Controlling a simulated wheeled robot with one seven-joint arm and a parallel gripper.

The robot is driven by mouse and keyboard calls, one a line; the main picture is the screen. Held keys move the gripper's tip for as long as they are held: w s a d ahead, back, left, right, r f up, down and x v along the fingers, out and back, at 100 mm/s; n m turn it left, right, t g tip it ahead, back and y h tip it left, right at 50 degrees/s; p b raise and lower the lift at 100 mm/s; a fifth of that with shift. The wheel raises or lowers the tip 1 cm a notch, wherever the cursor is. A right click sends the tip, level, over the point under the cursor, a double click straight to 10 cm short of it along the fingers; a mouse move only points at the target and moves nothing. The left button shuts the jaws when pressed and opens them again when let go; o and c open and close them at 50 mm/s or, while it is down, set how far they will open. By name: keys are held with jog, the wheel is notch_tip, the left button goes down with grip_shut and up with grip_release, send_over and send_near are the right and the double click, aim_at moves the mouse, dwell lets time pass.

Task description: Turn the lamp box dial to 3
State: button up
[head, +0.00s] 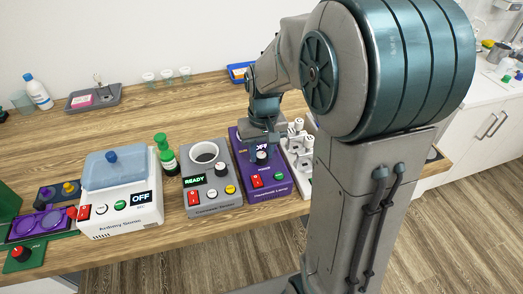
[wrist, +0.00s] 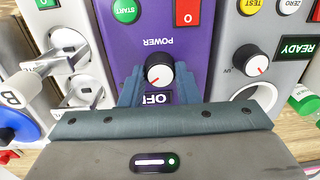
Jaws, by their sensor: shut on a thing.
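The purple lamp box (head: 240,148) stands on the wooden table, and its display (head: 262,147) reads OFF. Its dial (head: 261,158) has a white cap, a black skirt and a red mark. In the wrist view the dial (wrist: 158,72) sits between the two fingers of my gripper (wrist: 158,80), under the word POWER, with its red mark pointing down and slightly left. My gripper is shut on the dial. In the head view my gripper (head: 263,140) comes down over the box from above. No scale numbers are legible around the dial.
Left of the lamp box stands a grey box (head: 210,200) reading READY, with its own dial (head: 222,170). Right of it is a white rack (head: 299,150) with upright parts. A green-capped bottle (head: 166,155) and a white box with a blue lid (head: 118,170) stand further left.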

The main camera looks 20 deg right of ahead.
aim_at(263, 155)
jog(key=shift+r+m, duration=0.1)
jog(key=shift+m, duration=1)
jog(key=o, duration=1)
jog(key=r, duration=1.3)
jog(key=shift+d+r, duration=0.2)
jog(key=shift+r, duration=0.15)
